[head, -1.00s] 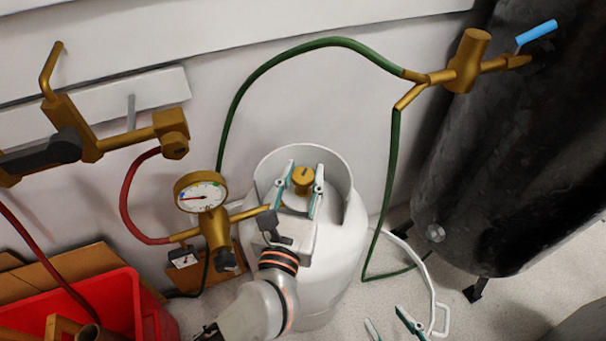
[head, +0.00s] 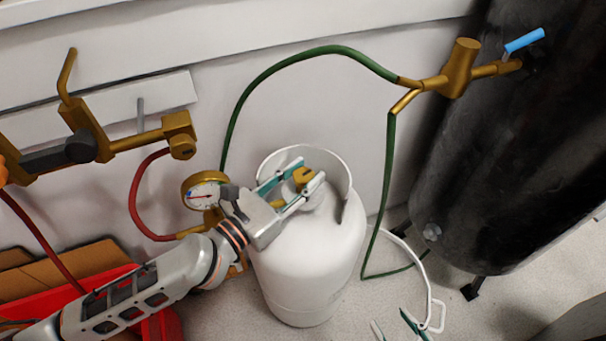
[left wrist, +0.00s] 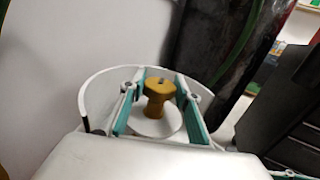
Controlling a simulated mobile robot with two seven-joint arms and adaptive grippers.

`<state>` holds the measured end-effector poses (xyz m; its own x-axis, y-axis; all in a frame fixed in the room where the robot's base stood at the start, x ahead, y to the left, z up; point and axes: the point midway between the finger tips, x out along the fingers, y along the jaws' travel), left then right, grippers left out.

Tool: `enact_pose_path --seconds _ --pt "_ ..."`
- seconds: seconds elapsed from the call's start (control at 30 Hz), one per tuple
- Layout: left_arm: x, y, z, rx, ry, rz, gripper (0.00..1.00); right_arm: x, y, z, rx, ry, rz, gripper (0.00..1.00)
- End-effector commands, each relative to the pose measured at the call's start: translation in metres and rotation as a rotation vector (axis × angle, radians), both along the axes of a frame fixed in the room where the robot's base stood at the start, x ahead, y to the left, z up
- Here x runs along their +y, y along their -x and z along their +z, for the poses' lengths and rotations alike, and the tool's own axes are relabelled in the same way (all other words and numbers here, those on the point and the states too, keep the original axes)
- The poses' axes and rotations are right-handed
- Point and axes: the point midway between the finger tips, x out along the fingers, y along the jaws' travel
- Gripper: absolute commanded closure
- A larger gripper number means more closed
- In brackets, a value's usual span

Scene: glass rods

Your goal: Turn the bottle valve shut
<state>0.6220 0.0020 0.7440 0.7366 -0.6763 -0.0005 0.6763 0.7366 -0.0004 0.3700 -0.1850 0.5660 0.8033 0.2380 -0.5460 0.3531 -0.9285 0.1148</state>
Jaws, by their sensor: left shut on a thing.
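The brass bottle valve (head: 302,175) stands on top of the white gas bottle (head: 308,262), inside its raised collar. My left gripper (head: 292,186) reaches in from the lower left with its teal-lined fingers on either side of the valve, shut on it. In the left wrist view the valve (left wrist: 158,91) stands between the two fingers (left wrist: 160,110); its exact contact with the pads is hard to see. My right gripper (head: 396,328) shows only its fingertips at the bottom edge, apart and with nothing visible between them.
A pressure gauge (head: 203,191) stands just left of the bottle, partly behind my left gripper. A green hose (head: 300,55) arches behind the bottle to a brass fitting (head: 455,70). A black tank (head: 480,170) stands at right, a red crate (head: 165,325) at lower left.

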Motion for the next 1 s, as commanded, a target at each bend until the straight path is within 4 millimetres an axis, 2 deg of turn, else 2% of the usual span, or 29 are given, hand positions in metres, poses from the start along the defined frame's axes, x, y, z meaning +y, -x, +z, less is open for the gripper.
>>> enact_pose_path --seconds 0.37,0.4,0.47,0.83,1.0 --pt "0.000 0.000 0.000 0.001 0.000 -0.004 0.90 0.000 0.000 0.000 0.000 0.000 0.000 0.60" --pt "0.000 0.000 0.000 0.001 -0.001 -0.004 0.63 0.000 0.000 0.000 -0.001 0.000 0.000 0.60" --pt "0.000 0.000 0.000 0.001 -0.001 -0.004 0.51 0.000 0.000 0.000 -0.001 0.000 0.000 0.60" --pt "0.000 0.000 0.002 -0.001 0.000 -0.005 0.51 0.000 0.000 -0.001 0.001 -0.001 0.000 0.60" --pt "0.000 -0.001 0.021 -0.006 -0.001 -0.006 0.51 0.000 0.000 -0.001 0.001 -0.001 0.000 0.60"
